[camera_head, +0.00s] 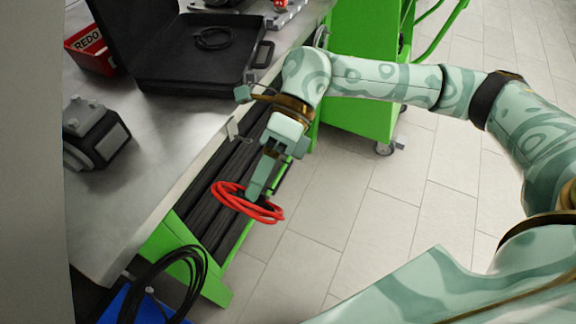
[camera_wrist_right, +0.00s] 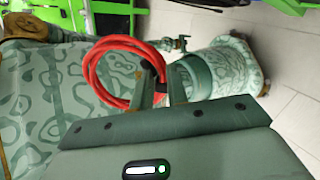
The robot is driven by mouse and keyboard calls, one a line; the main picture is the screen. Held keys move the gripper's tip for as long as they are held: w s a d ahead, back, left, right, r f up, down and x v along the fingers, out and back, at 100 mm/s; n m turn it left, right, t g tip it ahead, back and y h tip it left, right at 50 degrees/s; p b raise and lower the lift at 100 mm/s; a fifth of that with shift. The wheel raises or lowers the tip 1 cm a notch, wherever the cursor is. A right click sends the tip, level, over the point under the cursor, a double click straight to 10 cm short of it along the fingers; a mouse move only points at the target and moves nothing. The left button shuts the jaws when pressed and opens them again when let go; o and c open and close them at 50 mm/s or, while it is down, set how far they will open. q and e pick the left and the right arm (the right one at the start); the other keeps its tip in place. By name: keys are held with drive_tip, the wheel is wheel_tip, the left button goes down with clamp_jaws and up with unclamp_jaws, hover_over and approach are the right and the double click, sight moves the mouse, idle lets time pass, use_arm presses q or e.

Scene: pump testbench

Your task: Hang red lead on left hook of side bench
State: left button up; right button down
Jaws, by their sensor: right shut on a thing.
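The red lead (camera_head: 228,201) is a coiled loop held in my right gripper (camera_head: 262,192) in the head view. It is off the side of the bench, above the floor and the green lower frame. In the right wrist view, the red lead (camera_wrist_right: 97,62) loops to the left of the fingertips (camera_wrist_right: 156,92), which are shut on the coil. A small pale bracket (camera_head: 233,130) shows at the bench edge; I cannot tell whether it is a hook. My left gripper is not in view.
The metal bench (camera_head: 110,215) carries an open black case (camera_head: 200,75), a red bin (camera_head: 90,52) and a grey-black device (camera_head: 94,136). A coiled black lead (camera_head: 165,275) hangs near the front end over something blue. A green cart (camera_head: 360,105) stands behind; tiled floor is clear at right.

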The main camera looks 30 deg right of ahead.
drive_tip(key=w+d+f+m+t+y+b, duration=0.2)
drive_tip(key=w+d+f+m+t+b, duration=0.25)
drive_tip(key=d+f+m+t, duration=0.3)
drive_tip(key=w+d+f+m+t+y+b, duration=0.2)
drive_tip(key=w+d+f+m+t+b, duration=0.2)
drive_tip(key=w+f+m+t, duration=0.45)
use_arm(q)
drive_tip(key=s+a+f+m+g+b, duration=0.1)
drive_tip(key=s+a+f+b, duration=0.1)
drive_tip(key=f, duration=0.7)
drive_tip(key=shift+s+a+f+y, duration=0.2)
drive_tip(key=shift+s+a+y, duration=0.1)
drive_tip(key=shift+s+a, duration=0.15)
use_arm(e)
drive_tip(key=w+a+f+n+t, duration=0.1)
drive_tip(key=w+a+n, duration=0.1)
drive_tip(key=w+a, duration=0.3)
drive_tip(key=shift+w+a+f, duration=0.2)
drive_tip(key=shift+a, duration=0.45)
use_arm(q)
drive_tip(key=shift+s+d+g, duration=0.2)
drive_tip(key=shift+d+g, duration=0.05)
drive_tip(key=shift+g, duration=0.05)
